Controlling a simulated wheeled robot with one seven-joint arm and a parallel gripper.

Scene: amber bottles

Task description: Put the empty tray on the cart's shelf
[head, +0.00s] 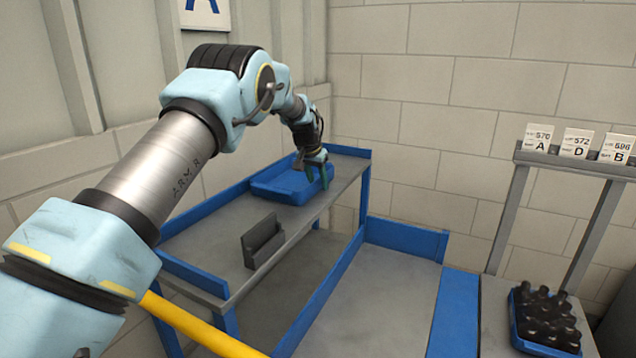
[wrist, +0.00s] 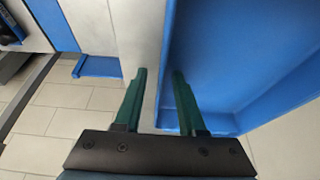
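The empty blue tray (head: 283,184) sits at the far end of a grey shelf (head: 205,242) with blue edges, which looks like the cart's upper shelf. No bottles show in the part of the tray that I see. My gripper (head: 316,178) is at the tray's right side, pointing down. In the wrist view, my green fingers (wrist: 158,72) stand apart on either side of the tray's wall. The right finger is over the inside of the tray (wrist: 235,55) and the left one is outside. A gap shows between them.
A dark grey upright bracket (head: 262,241) stands on the shelf in front of the tray. A lower grey surface with blue borders (head: 405,243) lies to the right. A blue tray of dark bottles (head: 517,325) stands at the far right, below a rack with lettered cards (head: 577,143).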

